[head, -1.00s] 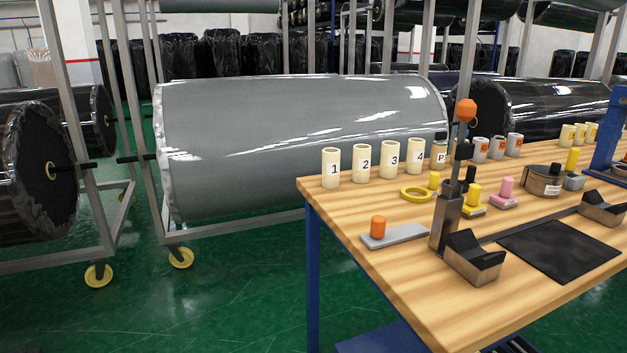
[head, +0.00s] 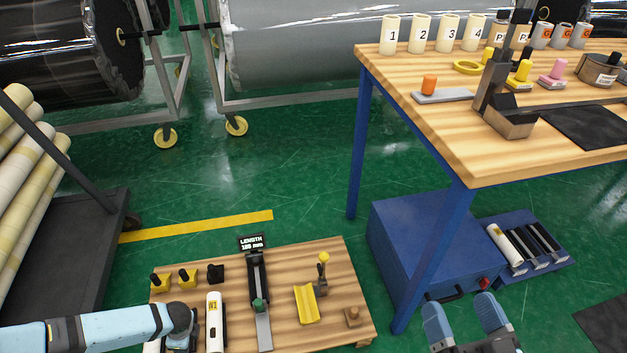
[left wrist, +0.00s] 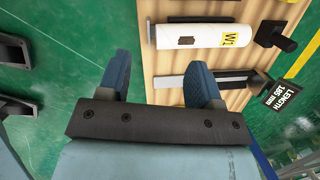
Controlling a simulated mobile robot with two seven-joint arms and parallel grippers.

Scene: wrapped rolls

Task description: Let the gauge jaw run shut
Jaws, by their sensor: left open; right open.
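The length gauge (head: 263,325) lies on a low wooden board; its display (head: 252,242) reads LENGTH and about 180 mm, the last digit unclear. A green knob (head: 258,305) sits partway along its dark rail, probably on the sliding jaw. The gauge's display (left wrist: 284,92) also shows in the left wrist view, with the knob hidden. My left gripper (left wrist: 160,76) is open and empty, one finger overlapping the gauge bar in view; touch cannot be told. In the head view my left fingers are hidden below the wrist. My right gripper (head: 466,312) is open and empty, right of the board.
On the board (head: 338,265) are a white W1 roll (head: 214,322) left of the gauge, a yellow cradle (head: 306,304) right of it, and several small knobs. A blue cabinet (head: 425,245) under the workbench (head: 480,165) stands close right. A roll rack (head: 90,240) stands left.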

